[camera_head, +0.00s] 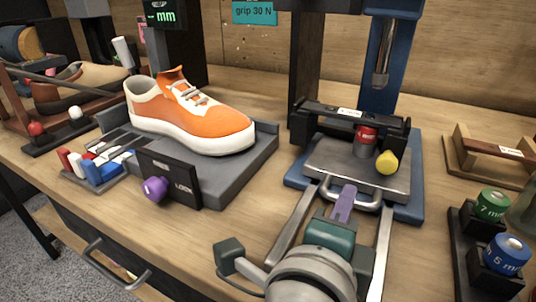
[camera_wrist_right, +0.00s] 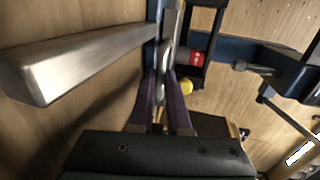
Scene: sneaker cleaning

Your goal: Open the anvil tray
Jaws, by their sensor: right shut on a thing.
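The anvil tray (camera_head: 322,163) is a grey metal plate at the blue press on the right of the bench. Two metal rails (camera_head: 382,245) run from it toward me, with the plate at their far end. A curved metal handle (camera_head: 372,205) is on its front edge. My right gripper (camera_head: 345,202), with purple fingers, is shut on this handle. In the right wrist view its fingers (camera_wrist_right: 163,90) close around the handle (camera_wrist_right: 165,58). My left gripper is not in view.
A red-topped cylinder (camera_head: 366,137) and a yellow knob (camera_head: 387,162) are at the plate. An orange sneaker (camera_head: 200,115) sits on a grey stand at left. A rack with green (camera_head: 492,203) and blue (camera_head: 507,254) knobs stands right of the rails.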

